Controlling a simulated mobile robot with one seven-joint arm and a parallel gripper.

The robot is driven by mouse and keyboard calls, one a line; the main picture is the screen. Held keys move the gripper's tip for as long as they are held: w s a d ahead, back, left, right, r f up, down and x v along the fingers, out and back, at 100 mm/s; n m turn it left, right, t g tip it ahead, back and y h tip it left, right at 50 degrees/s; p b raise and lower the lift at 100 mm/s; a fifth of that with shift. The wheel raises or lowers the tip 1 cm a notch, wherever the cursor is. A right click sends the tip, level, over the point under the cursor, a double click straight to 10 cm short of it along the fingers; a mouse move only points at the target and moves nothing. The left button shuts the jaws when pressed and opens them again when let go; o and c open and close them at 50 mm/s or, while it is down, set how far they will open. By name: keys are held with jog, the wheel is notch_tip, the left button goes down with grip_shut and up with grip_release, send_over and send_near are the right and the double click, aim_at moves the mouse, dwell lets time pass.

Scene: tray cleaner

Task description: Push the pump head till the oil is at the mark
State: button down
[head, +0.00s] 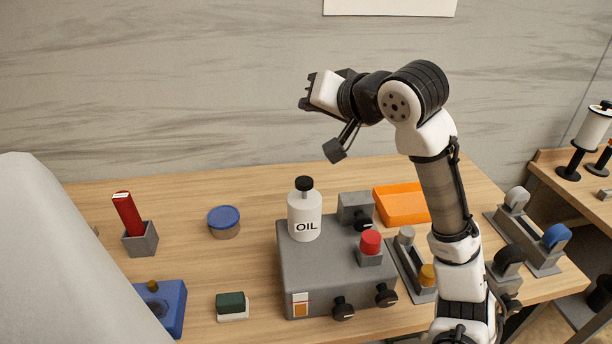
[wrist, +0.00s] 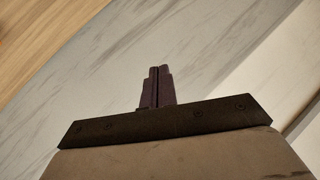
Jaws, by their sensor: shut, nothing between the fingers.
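A white bottle labelled OIL (head: 305,222) with a black pump head (head: 304,184) stands upright on a grey machine box (head: 330,268). A small gauge (head: 300,304) with a white upper part and an orange-brown lower part is on the box's front left. Its exact mark is too small to read. My gripper (head: 307,92) is raised well above the bottle, pointing left, apart from everything. In the wrist view its fingers (wrist: 158,86) are together and empty, with the wall and some wood behind.
A red button (head: 370,242), black knobs (head: 343,309) and an orange tray (head: 401,205) are right of the bottle. A blue-lidded tub (head: 224,221), a red stick in a grey holder (head: 141,240) and a green-and-white block (head: 232,306) lie left. Wood between them is clear.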

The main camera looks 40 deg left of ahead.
jog(key=s+h, duration=0.1)
jog(key=s+d+g+h, duration=0.1)
jog(key=s+d+f+g+h, duration=0.1)
jog(key=h, duration=0.1)
jog(key=shift+s+d+m, duration=0.1)
jog(key=shift+s+m, duration=0.2)
jog(key=b, duration=0.7)
send_over(308, 184)
notch_tip(308, 184, down, 8)
jog(key=shift+r, duration=0.1)
jog(key=shift+f, duration=0.45)
dwell(1.4)
jog(key=shift+f, duration=0.4)
